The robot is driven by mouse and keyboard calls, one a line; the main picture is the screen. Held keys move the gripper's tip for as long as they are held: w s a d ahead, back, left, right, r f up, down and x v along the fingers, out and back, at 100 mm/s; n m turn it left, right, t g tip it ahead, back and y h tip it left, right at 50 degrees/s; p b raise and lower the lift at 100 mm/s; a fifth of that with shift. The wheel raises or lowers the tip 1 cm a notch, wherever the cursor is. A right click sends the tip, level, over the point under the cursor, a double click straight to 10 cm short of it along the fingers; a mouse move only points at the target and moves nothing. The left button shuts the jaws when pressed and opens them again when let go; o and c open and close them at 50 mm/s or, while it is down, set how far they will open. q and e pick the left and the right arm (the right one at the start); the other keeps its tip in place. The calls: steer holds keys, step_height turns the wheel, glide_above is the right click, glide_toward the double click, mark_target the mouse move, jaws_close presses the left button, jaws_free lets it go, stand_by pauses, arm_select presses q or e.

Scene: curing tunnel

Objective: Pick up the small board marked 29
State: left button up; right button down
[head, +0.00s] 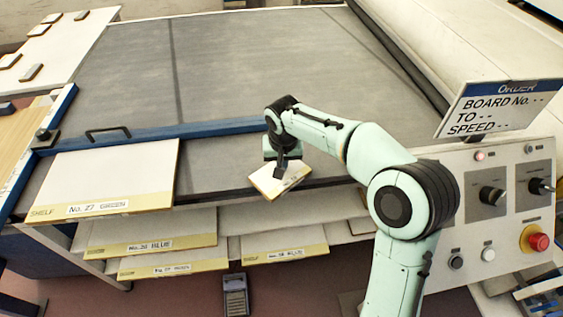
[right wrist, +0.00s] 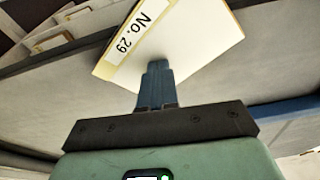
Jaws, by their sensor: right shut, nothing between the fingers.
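The small board marked 29 (head: 264,183) is white with a yellow label edge. In the head view it lies tilted at the front edge of the grey belt, and its near corner seems to reach past that edge. In the right wrist view the board (right wrist: 190,40) shows its "No. 29" label at upper left. My right gripper (head: 279,175) is over the board in the head view. In the right wrist view its fingers (right wrist: 157,66) are shut together with nothing between them, and their tips overlap the board's near edge. I cannot tell whether they touch it.
A larger board marked No. 27 Green (head: 110,175) lies at the left front. Several labelled boards, one a No. 28 Blue (head: 150,235), lie on shelves below. A control panel with a red button (head: 538,241) and an order sign (head: 490,108) stand at right. The grey belt (head: 240,60) is clear.

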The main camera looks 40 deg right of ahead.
steer(key=shift+s+a+f, duration=0.35)
steer(key=shift+s+f, duration=0.2)
steer(key=shift+s, duration=0.05)
steer(key=shift+r+p, duration=0.7)
steer(key=shift+r, duration=0.1)
steer(key=shift+w+d, duration=0.1)
steer(key=shift+w, duration=0.05)
